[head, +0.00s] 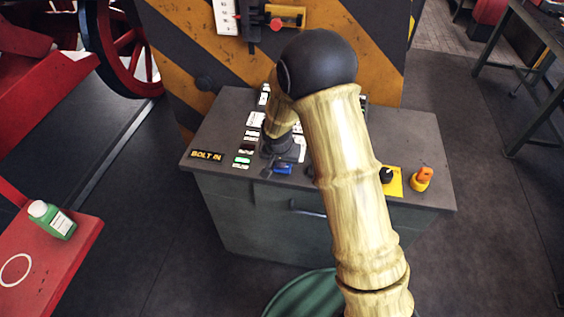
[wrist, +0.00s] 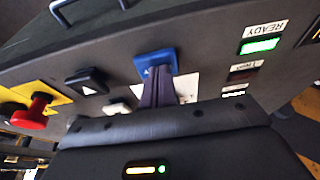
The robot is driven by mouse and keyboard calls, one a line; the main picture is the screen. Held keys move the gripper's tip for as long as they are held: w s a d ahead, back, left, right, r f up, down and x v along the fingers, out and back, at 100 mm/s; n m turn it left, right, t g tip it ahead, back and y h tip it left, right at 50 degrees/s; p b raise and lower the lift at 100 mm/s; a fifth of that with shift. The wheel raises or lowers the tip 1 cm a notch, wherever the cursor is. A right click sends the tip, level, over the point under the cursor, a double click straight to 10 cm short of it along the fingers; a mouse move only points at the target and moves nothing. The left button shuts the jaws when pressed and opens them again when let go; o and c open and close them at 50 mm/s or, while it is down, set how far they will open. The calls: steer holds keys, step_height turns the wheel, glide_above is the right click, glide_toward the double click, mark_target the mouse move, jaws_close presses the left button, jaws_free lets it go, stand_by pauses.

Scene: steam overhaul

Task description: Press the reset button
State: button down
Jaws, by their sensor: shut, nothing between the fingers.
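A blue button (head: 283,169), whose label I cannot read, sits on the sloping grey console top (head: 418,130) near its front edge. It shows large in the wrist view (wrist: 155,60), just beyond my fingertips. My gripper (wrist: 160,76) is shut and empty, its dark fingers pointing at the blue button and overlapping its near edge in that view. I cannot tell whether they touch it. In the head view my arm hides much of the console's middle, and my gripper shows only partly beside the blue button.
A black button with a white arrow (wrist: 87,83), a pale button (wrist: 118,106) and a red mushroom knob (wrist: 35,112) are nearby. The green READY lamp (wrist: 260,46) is lit. A "BOLT IN" sign (head: 206,155) is at left.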

mark_target(280, 179)
step_height(280, 179, up, 4)
steer(key=p, duration=0.2)
steer(key=shift+s+p, duration=0.1)
steer(key=shift+p, duration=0.3)
steer(key=b+v, duration=0.1)
steer(key=v, duration=0.9)
steer(key=shift+b, duration=0.35)
steer(key=s+d+n, duration=0.2)
steer(key=s+d, duration=1.2)
steer(key=s, duration=0.2)
steer(key=shift+s+r+n+g+y, duration=0.25)
steer(key=shift+r+n+g+y, duration=0.15)
steer(key=shift+r, duration=0.05)
stand_by(0.5)
